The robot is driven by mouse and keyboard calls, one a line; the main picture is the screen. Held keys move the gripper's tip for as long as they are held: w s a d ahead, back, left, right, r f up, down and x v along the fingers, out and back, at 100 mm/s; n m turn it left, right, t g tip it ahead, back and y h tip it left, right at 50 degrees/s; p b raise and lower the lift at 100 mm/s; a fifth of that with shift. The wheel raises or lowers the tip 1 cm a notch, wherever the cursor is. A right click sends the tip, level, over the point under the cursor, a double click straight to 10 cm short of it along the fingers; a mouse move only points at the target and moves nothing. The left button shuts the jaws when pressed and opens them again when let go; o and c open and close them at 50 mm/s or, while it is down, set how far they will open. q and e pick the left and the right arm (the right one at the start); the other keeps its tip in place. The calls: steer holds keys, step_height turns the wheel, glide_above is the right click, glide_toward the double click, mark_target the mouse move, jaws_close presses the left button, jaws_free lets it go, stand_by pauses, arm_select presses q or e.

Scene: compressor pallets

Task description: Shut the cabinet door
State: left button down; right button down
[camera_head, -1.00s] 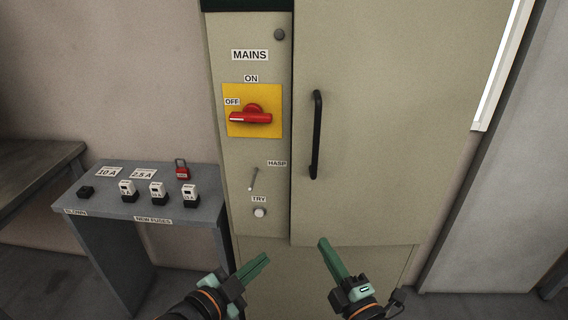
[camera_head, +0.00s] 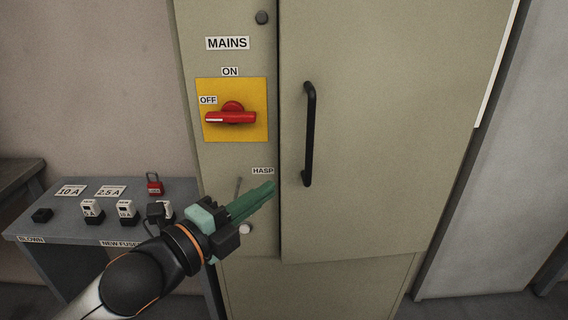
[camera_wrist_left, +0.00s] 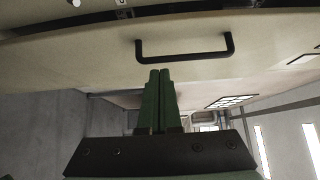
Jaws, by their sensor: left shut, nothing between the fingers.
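The cabinet door (camera_head: 385,130) is a large beige panel with a black vertical handle (camera_head: 309,135) near its left edge. A dark gap runs along the door's left edge beside the mains panel (camera_head: 228,165); I cannot tell from the head view how far the door stands open. My left gripper (camera_head: 272,189) is shut and empty, in front of the mains panel just left of and below the handle. In the left wrist view the shut fingers (camera_wrist_left: 158,78) point toward the door, with the handle (camera_wrist_left: 184,56) just beyond their tips. My right gripper is out of view.
The mains panel carries a red rotary switch (camera_head: 231,117) on a yellow plate. My left arm partly covers a grey side table (camera_head: 40,222) with fuses and a red padlock (camera_head: 154,184). A wall stands right of the cabinet.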

arm_select(q)
steer(key=x, duration=0.2)
steer(key=a+x, duration=0.1)
steer(key=x, duration=0.2)
steer(key=w+x, duration=0.1)
steer(key=x, duration=0.2)
steer(key=shift+w, duration=0.25)
steer(key=shift+w+a, duration=0.1)
steer(key=shift+w, duration=0.65)
